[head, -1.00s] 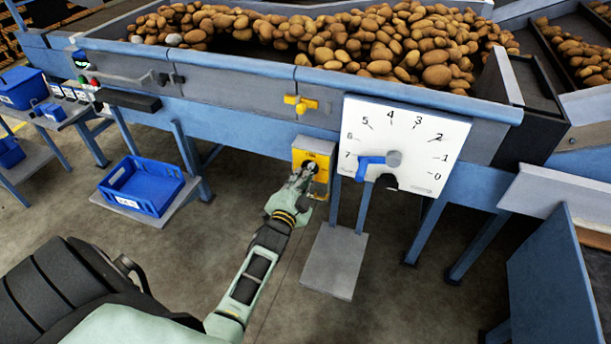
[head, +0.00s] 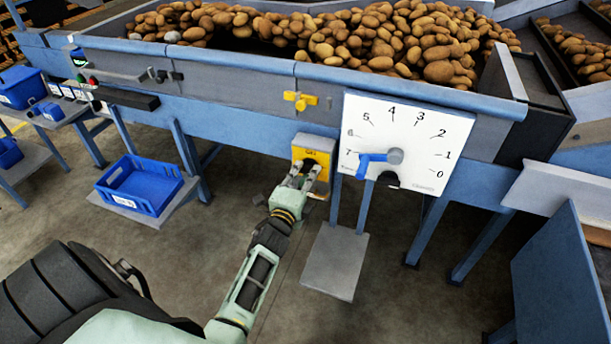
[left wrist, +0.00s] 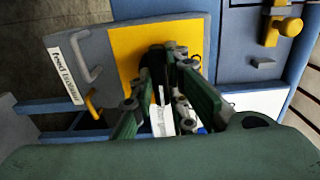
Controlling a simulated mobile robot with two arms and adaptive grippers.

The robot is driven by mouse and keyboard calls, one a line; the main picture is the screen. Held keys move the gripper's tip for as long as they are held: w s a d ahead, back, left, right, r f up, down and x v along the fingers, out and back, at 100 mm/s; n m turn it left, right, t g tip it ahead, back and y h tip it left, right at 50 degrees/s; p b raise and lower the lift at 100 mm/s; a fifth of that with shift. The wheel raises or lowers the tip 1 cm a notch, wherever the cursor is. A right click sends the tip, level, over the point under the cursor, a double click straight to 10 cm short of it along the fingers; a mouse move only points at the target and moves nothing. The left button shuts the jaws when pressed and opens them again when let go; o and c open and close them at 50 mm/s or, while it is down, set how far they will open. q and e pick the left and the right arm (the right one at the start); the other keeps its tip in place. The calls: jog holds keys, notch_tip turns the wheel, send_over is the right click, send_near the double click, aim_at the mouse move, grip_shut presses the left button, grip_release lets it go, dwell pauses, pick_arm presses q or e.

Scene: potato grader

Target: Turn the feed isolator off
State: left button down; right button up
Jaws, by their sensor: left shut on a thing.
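The feed isolator is a grey box with a yellow front plate (head: 325,160) under the hopper's front beam. In the left wrist view its yellow plate (left wrist: 125,55) fills the middle, and a white label (left wrist: 64,72) on the grey side reads "feed isolator". My left gripper (head: 304,168) is at the plate, with a finger on each side of the black knob (head: 309,160). In the left wrist view the fingers (left wrist: 163,60) are closed on the dark knob (left wrist: 152,72), which they partly hide. The knob's exact angle is hard to tell. My right gripper is not in view.
A white dial panel (head: 425,130) with a blue pointer (head: 373,160) stands close right of the isolator. A yellow valve handle (head: 300,100) is above. A blue crate (head: 150,203) sits at left. A grey plate (head: 335,262) is below. Potatoes (head: 390,40) fill the hopper.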

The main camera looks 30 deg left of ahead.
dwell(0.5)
pick_arm(q)
jog(key=c, duration=1.7)
grip_release()
jog(key=shift+s, duration=0.1)
jog(key=v, duration=1.2)
jog(key=shift+f, duration=0.1)
